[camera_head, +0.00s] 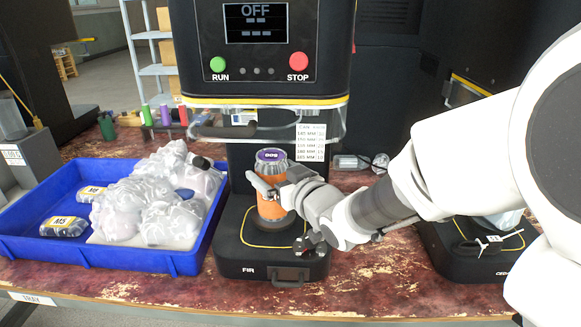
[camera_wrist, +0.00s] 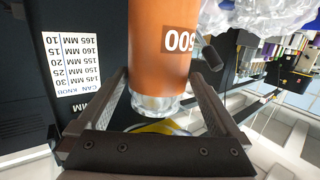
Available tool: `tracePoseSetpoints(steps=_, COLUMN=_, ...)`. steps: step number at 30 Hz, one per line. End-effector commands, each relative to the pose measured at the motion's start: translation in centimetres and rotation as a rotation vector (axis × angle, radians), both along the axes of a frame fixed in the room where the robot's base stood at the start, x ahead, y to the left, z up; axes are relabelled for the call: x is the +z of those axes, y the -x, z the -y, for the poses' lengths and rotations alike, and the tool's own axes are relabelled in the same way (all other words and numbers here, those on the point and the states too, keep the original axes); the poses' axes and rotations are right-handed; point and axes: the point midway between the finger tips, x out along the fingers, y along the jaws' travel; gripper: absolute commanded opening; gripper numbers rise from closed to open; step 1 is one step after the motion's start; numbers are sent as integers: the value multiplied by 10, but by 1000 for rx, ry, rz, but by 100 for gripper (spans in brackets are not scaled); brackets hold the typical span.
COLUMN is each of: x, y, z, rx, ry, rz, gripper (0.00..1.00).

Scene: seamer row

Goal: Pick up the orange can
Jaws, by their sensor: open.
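The orange can (camera_head: 272,206) stands upright on the black FIR base (camera_head: 250,262) under the machine head. It has a clear or silvery top with a purple lid (camera_head: 271,155). My gripper (camera_head: 276,188) is at the can's upper part, in front and to its right. In the wrist view the orange can (camera_wrist: 160,45) appears upside down, with its shiny end between the two fingers of my open gripper (camera_wrist: 158,82). Gaps show beside the can there. Whether either finger touches it is unclear. The can's right side is partly hidden by my gripper in the head view.
A blue tray (camera_head: 110,252) with white bags and dark labelled packs sits left of the base. The machine head with its OFF screen (camera_head: 256,22) overhangs the can. A size chart (camera_head: 310,142) is behind it. Another black base (camera_head: 465,262) stands right.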

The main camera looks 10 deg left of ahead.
Motion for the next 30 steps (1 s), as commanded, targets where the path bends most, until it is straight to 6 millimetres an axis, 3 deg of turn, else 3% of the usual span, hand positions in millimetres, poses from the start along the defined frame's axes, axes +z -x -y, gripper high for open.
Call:
tracePoseSetpoints(steps=4, x=-12, y=-18, z=-11, rx=1, ry=0, rz=-1, gripper=100)
tracePoseSetpoints(steps=9, x=-13, y=-34, z=-23, rx=1, ry=0, rz=-1, gripper=100)
tracePoseSetpoints(steps=18, x=-12, y=-38, z=-26, rx=0, ry=1, rz=-1, gripper=100)
tracePoseSetpoints(steps=30, x=-13, y=-38, z=-25, rx=0, ry=1, rz=-1, gripper=30)
